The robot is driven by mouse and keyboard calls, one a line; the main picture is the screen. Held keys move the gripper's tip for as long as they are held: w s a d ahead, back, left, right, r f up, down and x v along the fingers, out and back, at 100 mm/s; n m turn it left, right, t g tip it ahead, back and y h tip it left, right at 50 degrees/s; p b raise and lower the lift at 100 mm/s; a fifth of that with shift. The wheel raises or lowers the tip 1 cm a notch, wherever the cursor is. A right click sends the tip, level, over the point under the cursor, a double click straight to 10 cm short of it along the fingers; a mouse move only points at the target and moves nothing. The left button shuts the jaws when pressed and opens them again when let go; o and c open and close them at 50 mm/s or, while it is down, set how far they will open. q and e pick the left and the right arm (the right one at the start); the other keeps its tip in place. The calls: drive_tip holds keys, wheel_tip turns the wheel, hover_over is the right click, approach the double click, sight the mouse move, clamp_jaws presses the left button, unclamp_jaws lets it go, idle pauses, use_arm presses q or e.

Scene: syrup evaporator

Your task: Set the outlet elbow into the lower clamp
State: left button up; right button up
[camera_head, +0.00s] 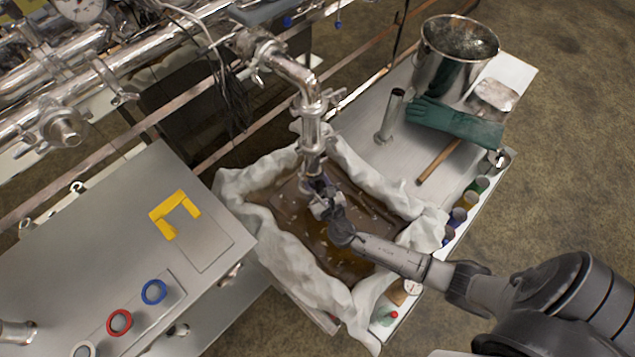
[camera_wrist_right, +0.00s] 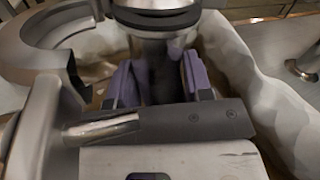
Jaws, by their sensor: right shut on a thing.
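My right gripper (camera_head: 322,193) is below the vertical steel pipe (camera_head: 311,110), over the cloth-lined tray. In the right wrist view its purple pads (camera_wrist_right: 155,82) are shut on a shiny metal tube, which I take for the outlet elbow (camera_wrist_right: 164,58). The elbow's upper end is right under a ring-shaped flange; I cannot tell whether they touch. The lower clamp (camera_head: 309,146) is at the foot of the pipe. A curved clamp half (camera_wrist_right: 45,42) swings out to the left in the wrist view. The elbow's lower end is hidden. My left gripper is not in view.
A tray lined with white cloth (camera_head: 285,255) holds brown liquid under the gripper. A metal bench (camera_head: 90,240) with a yellow bracket (camera_head: 174,212) stands left. A steel bucket (camera_head: 455,55), green gloves (camera_head: 455,122) and an upright tube (camera_head: 390,115) are at the right.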

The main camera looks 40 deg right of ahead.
sight(320, 190)
drive_tip(key=shift+w, duration=0.4)
drive_tip(key=o, duration=0.7)
drive_tip(key=shift+o, duration=0.2)
drive_tip(key=o, duration=0.5)
drive_tip(key=shift+p+v, duration=0.4)
drive_tip(key=shift+v, duration=3.35)
